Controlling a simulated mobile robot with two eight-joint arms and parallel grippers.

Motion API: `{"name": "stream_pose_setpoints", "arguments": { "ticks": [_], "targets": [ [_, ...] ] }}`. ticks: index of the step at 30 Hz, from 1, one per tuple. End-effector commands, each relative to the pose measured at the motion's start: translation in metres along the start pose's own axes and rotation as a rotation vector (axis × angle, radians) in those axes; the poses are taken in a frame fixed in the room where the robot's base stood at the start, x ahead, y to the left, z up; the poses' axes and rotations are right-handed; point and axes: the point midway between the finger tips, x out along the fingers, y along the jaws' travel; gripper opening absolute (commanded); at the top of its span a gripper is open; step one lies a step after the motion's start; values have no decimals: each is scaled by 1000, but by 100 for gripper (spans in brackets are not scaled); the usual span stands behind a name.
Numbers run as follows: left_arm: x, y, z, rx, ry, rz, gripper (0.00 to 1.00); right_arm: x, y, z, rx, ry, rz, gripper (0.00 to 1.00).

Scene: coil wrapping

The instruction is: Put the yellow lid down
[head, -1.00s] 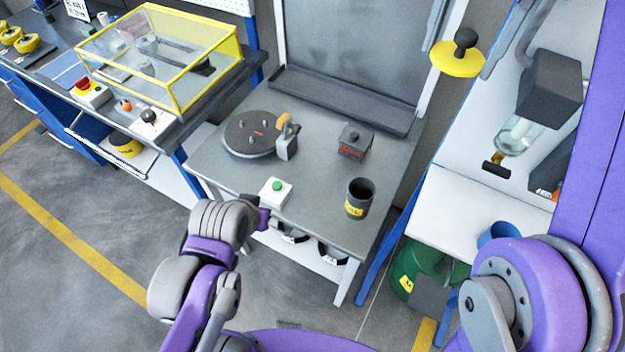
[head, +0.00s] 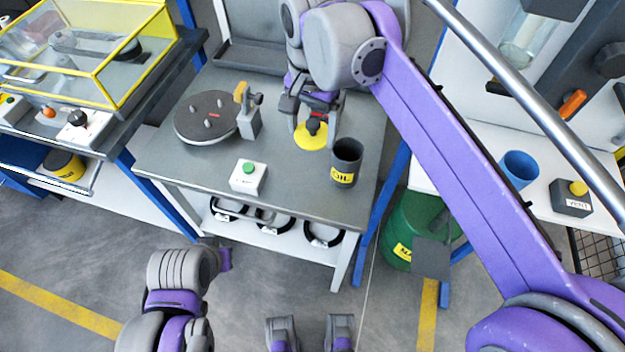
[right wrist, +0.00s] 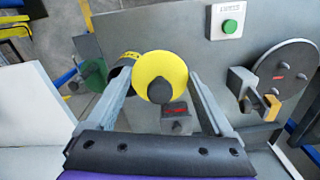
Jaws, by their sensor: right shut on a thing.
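The yellow lid (head: 309,140) is a round disc with a black knob. My right gripper (head: 314,117) is shut on it and holds it over the grey table (head: 205,165), just left of the dark cup (head: 344,165) with a yellow label. The gap between lid and table cannot be told. In the right wrist view the lid (right wrist: 161,68) lies flat between the fingers and partly covers the cup (right wrist: 121,72). A small dark box with a red label (right wrist: 176,112) shows beside the lid there.
A dark round plate (head: 207,117) with pegs and a clamp (head: 249,115) stand left on the table. A green-button box (head: 248,177) is at the front edge. A blue cup (head: 518,170) stands on the white bench at right. Table between plate and button box is clear.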

Motion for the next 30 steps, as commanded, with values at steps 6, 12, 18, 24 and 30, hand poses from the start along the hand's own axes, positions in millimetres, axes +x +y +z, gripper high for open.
{"name": "stream_pose_setpoints", "arguments": {
  "ticks": [6, 12, 18, 24, 30],
  "targets": [
    [7, 0, 5, 0, -3, 0, 0, 59, 1, 0, 0, 0, 0, 33],
    [12, 0, 8, 0, -5, 0, 0, 104, 1, 0, -1, -1, 0, 33],
    [13, 0, 8, 0, -5, 0, 0, 123, 1, 0, -1, 0, 0, 33],
    [16, 0, 11, 0, -6, 0, 0, 151, 1, -1, 0, 0, 0, 33],
    [17, 0, 11, 0, -7, 0, 0, 163, 2, 0, 0, 0, 0, 33]
  ]
}}
